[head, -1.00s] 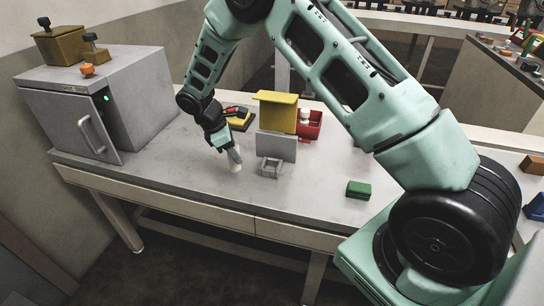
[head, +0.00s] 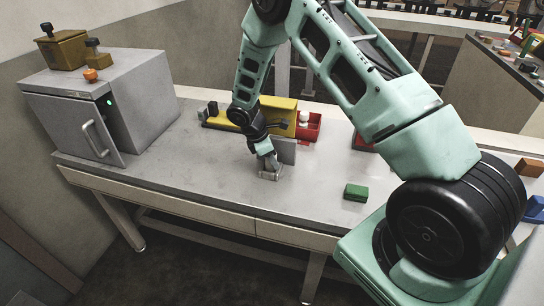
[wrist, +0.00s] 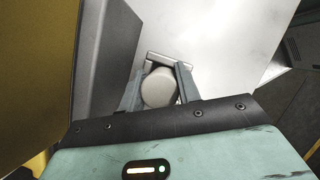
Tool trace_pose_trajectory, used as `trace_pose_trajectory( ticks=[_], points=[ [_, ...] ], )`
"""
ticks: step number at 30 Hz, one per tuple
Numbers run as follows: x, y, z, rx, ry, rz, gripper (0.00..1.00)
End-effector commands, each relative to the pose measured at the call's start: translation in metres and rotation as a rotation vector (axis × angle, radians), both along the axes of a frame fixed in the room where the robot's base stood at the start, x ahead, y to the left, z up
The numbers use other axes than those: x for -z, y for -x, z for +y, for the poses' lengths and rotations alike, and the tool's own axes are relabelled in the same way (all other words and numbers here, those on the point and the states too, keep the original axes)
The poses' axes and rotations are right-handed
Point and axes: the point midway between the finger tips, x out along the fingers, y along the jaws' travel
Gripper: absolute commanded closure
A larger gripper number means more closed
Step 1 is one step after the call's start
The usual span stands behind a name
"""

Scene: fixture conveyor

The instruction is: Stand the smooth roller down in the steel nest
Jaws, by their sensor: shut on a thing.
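My gripper (wrist: 160,80) is shut on the smooth roller (wrist: 158,89), a pale round-ended cylinder seen from its top end between the fingers in the wrist view. The grey steel nest (wrist: 168,58) shows just past the roller, partly hidden by it and by the fingers. In the head view my gripper (head: 268,160) points down right over the steel nest (head: 269,177) on the bench. The roller is mostly hidden there by the fingers. I cannot tell whether its lower end is inside the nest or just above it.
A grey upright plate (head: 285,151) stands close behind the nest, with a yellow block (head: 284,113) and a red bin (head: 313,127) behind it. A green block (head: 356,192) lies to the right. A grey cabinet (head: 146,110) stands at left. The bench front is clear.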

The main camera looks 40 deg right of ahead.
Motion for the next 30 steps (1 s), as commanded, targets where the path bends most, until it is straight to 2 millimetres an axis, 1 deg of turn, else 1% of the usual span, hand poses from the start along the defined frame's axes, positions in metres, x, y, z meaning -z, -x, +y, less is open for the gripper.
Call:
trace_pose_trajectory(
  ticks=[5, 9, 10, 11, 12, 19, 23, 26, 30],
  points=[
    [0.0, 0.0, 0.0, 0.0, -0.001, -0.001, 0.95],
    [0.004, 0.0, 0.001, 0.0, 0.0, 0.0, 0.95],
    [0.003, 0.0, 0.001, 0.0, -0.001, 0.0, 0.59],
    [0.003, 0.0, 0.001, 0.0, -0.001, 0.0, 0.5],
    [0.003, 0.0, 0.001, 0.0, -0.001, 0.0, 0.45],
    [0.002, 0.0, 0.001, 0.0, -0.001, 0.0, 0.45],
    [-0.003, -0.001, 0.001, 0.0, 0.0, -0.002, 0.45],
    [-0.013, -0.003, 0.006, 0.001, -0.001, -0.004, 0.45],
    [-0.04, -0.008, 0.017, -0.001, -0.002, -0.006, 0.45]
  ],
)
